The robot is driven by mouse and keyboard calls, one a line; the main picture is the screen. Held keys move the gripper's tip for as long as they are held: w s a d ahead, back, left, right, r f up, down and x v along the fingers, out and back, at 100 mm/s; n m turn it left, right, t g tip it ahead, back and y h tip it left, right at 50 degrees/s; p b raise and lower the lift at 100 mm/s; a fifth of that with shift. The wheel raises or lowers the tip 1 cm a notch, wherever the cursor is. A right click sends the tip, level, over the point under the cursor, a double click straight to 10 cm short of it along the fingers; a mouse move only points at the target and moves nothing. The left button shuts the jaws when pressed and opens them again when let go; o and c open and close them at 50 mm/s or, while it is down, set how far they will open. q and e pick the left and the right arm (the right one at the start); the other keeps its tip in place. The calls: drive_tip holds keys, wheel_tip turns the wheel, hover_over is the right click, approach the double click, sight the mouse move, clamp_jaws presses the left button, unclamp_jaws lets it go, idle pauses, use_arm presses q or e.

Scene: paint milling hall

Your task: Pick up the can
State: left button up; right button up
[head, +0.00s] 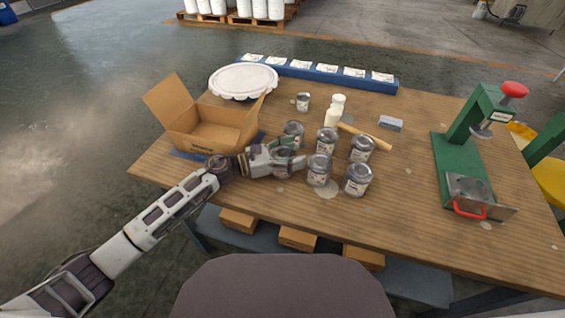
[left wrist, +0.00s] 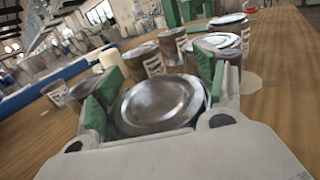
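Several grey metal cans with labels stand on the wooden table, such as this front can (head: 358,179). My left gripper (head: 297,155) reaches in from the left at the left edge of this group. In the left wrist view, a can with a round metal lid (left wrist: 160,103) sits between the green finger pads of my left gripper (left wrist: 158,88). The pads lie close on both sides of it; whether they press on it is unclear. In the head view this can is mostly hidden by the gripper. My right gripper is not in view.
An open cardboard box (head: 212,128) stands left of the gripper. Behind the cans are a smaller can (head: 303,102), white bottles (head: 332,118) and a wooden-handled tool (head: 366,137). A green press (head: 460,150) stands at right. Free table lies between cans and press.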

use_arm(q)
drive_tip(key=c, duration=0.7)
drive_tip(key=shift+c, duration=1.3)
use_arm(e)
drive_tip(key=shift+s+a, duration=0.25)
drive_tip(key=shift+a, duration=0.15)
use_arm(q)
drive_tip(key=shift+r, duration=0.1)
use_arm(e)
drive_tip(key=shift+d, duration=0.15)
